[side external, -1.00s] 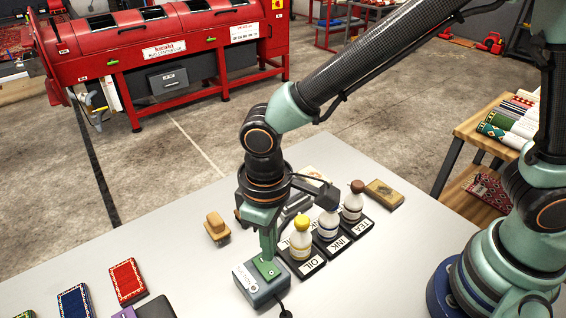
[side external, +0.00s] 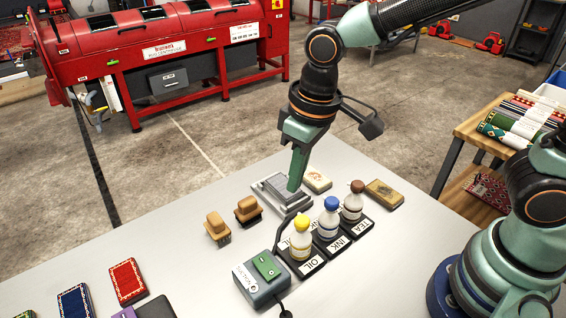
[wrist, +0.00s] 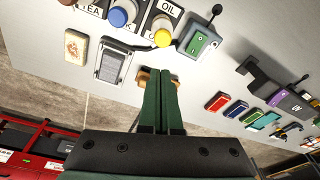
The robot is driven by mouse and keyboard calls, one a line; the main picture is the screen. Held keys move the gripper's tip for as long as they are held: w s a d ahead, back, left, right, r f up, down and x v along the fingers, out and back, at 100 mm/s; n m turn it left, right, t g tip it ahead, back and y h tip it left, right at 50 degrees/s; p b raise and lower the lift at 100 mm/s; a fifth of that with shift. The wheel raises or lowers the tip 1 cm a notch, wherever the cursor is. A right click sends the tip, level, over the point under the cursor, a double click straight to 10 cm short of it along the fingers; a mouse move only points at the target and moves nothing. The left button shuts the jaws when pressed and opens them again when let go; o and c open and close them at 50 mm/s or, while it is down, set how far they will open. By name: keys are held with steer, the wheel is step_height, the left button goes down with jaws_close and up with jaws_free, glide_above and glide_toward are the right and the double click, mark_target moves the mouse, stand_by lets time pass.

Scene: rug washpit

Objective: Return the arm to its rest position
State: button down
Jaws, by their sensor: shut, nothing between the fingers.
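My gripper (side external: 296,186) is shut and empty, pointing down above the white table (side external: 195,283). In the side view its fingertips overlap a grey tray-like block (side external: 273,191); I cannot tell the exact height between them. In the wrist view the two green fingers (wrist: 164,80) lie together with nothing between them. The grey switch box with a green rocker (side external: 262,280) stands nearer the camera, apart from the gripper.
Bottles with yellow (side external: 301,240), blue (side external: 328,218) and brown (side external: 353,203) caps stand on labelled black pads. Two wooden brushes (side external: 217,228) (side external: 247,209) stand left of the gripper. Small rug samples (side external: 128,281) lie at front left. A rug shelf (side external: 480,140) stands right.

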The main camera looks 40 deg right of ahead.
steer(key=s+d+r+m+t, duration=0.1)
steer(key=d+r+m+t, duration=0.1)
steer(key=d, duration=0.7)
steer(key=s+d+r+m+t, duration=0.1)
steer(key=d+r+m+t, duration=0.1)
steer(key=d+r, duration=0.3)
steer(key=d, duration=0.3)
steer(key=shift+s+d+h, duration=0.15)
steer(key=shift+d+h, duration=0.2)
steer(key=shift+h, duration=0.05)
steer(key=shift+r, duration=0.1)
